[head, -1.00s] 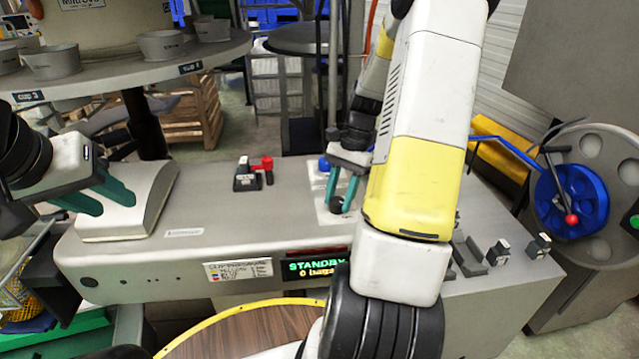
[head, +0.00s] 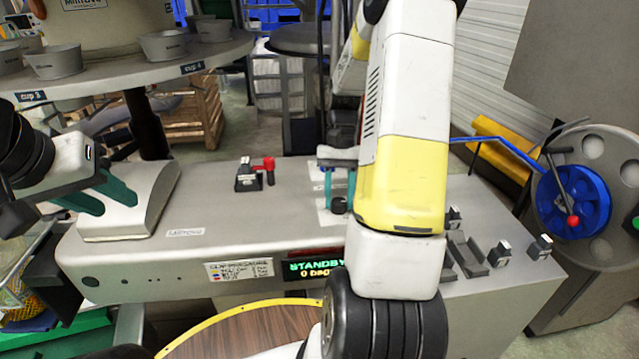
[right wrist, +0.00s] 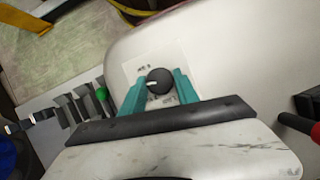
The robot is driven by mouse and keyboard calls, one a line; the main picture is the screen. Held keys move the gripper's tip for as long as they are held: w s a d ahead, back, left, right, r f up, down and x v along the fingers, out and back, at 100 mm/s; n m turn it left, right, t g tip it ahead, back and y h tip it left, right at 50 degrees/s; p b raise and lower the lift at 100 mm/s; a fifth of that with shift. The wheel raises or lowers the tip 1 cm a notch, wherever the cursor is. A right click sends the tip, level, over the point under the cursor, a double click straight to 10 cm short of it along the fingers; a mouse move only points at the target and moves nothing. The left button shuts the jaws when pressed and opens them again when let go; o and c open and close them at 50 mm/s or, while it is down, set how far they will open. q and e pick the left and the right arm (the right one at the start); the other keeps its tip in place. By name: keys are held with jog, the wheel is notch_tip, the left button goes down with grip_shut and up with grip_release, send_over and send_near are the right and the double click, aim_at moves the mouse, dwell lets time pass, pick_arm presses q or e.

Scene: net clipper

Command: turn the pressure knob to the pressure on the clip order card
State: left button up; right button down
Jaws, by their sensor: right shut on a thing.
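The pressure knob (right wrist: 159,82) is round and black with a white pointer mark, which points left in the right wrist view. It sits on a white label plate, and in the head view it shows low between the fingers (head: 338,206). My right gripper (right wrist: 160,90) is shut on the knob, one green finger on each side. My left gripper (head: 100,192) is open and empty beside the pale sloped cover at the machine's left. A white card (head: 240,270) with coloured rows is on the machine's front; its text is too small to read. I cannot make out a clip order card.
A red-handled lever (head: 267,164) stands on the machine top, left of my right gripper. A blue reel (head: 580,200) is at the right. A round table with cups (head: 165,45) is behind at the left.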

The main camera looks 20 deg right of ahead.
dwell(0.4)
jog(key=c, duration=0.9)
grip_release()
jog(key=v, duration=0.8)
jog(key=shift+s, duration=0.1)
jog(key=s+a+r+n+t, duration=0.5)
jog(key=s+a+r+t, duration=0.5)
jog(key=s+a+r, duration=0.3)
jog(key=shift+s+a, duration=0.8)
jog(key=shift+s, duration=0.3)
